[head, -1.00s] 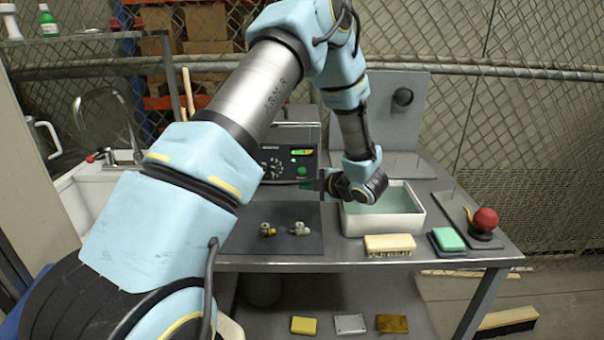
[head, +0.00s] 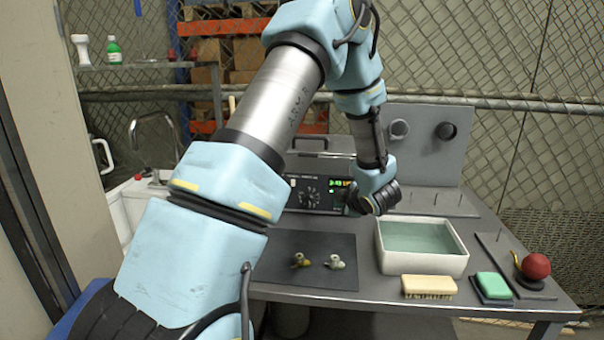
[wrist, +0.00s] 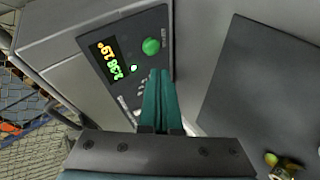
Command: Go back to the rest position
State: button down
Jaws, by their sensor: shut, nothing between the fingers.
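My gripper (wrist: 161,100) shows in the wrist view as two teal fingers pressed together, with nothing between them. It is in front of the control panel (wrist: 125,65) of a grey machine with a lit display and a green button. I cannot tell from the wrist view how far the fingertips are from the panel. In the head view my arm reaches across the middle, and its wrist hangs by the machine's front (head: 318,194), left of the white water tank (head: 424,262). The fingers are mostly hidden there.
Two small brass fittings (head: 301,261) (head: 335,262) lie on a dark mat (head: 290,277). A brush (head: 428,287), a green sponge (head: 493,286) and a red ball (head: 536,266) are along the bench's front right. A sink (head: 135,205) is at left.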

jog(key=s+a+r+m+g+h, duration=0.1)
jog(key=s+a+r+m+g, duration=0.1)
jog(key=s+a+m+g, duration=0.3)
jog(key=s+a+r+m+g+h, duration=0.1)
jog(key=s+a+r+m+g, duration=0.2)
jog(key=s+a+m, duration=0.9)
jog(key=s+a+g, duration=0.1)
jog(key=s+a, duration=0.3)
jog(key=s, duration=0.2)
jog(key=shift+r+g+h, duration=0.35)
jog(key=shift+g+h, duration=0.05)
